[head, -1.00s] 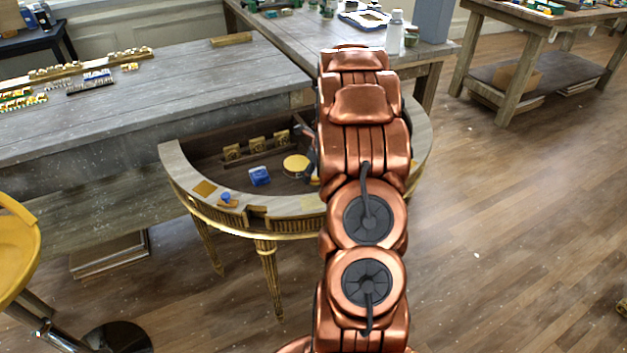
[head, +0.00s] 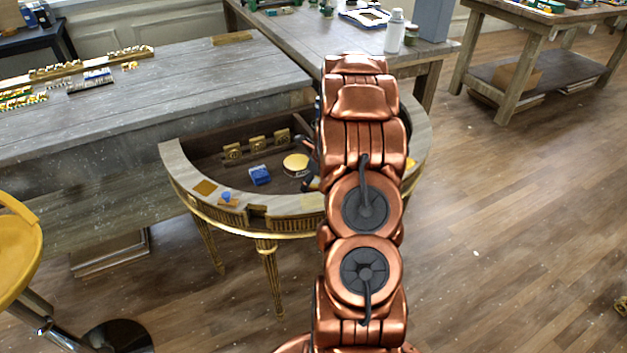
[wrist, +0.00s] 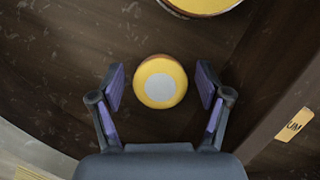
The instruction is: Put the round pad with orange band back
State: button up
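The round pad with an orange-yellow band and a pale grey centre (wrist: 160,82) lies on the dark surface in the wrist view. My gripper (wrist: 160,86) is open, with one purple-lined finger on each side of the pad. A gap shows between each finger and the pad, so it is not gripped. In the head view my copper arm hides the pad and most of my gripper.
A larger yellow-topped round item (head: 296,164) lies in the recessed half-round console (head: 178,172); its edge also shows in the wrist view (wrist: 200,4). A blue block (head: 260,175) is left of it. Several gold label plates (head: 257,144) line the back. A blue-knobbed piece (head: 227,197) sits on the rim.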

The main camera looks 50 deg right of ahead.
dwell(0.3)
jog(key=b+v, duration=0.2)
jog(key=v, duration=0.9)
jog(key=s+a+r+n+g+y, duration=0.1)
jog(key=s+a+r+n, duration=0.25)
jog(key=a+n, duration=0.65)
jog(key=s+a+r+n+g, duration=0.2)
jog(key=s+a+r+n, duration=0.3)
jog(key=a, duration=1)
jog(key=s+a+n+g, duration=0.1)
jog(key=s+a+n, duration=0.5)
jog(key=s+n, duration=0.3)
jog(key=s+a+n+g+h, duration=0.1)
jog(key=s+a+n, duration=0.5)
jog(key=s+n, duration=0.3)
jog(key=shift+s+a+n, duration=0.3)
jog(key=shift+a+n, duration=0.1)
jog(key=shift+n, duration=0.5)
jog(key=shift+r, duration=0.15)
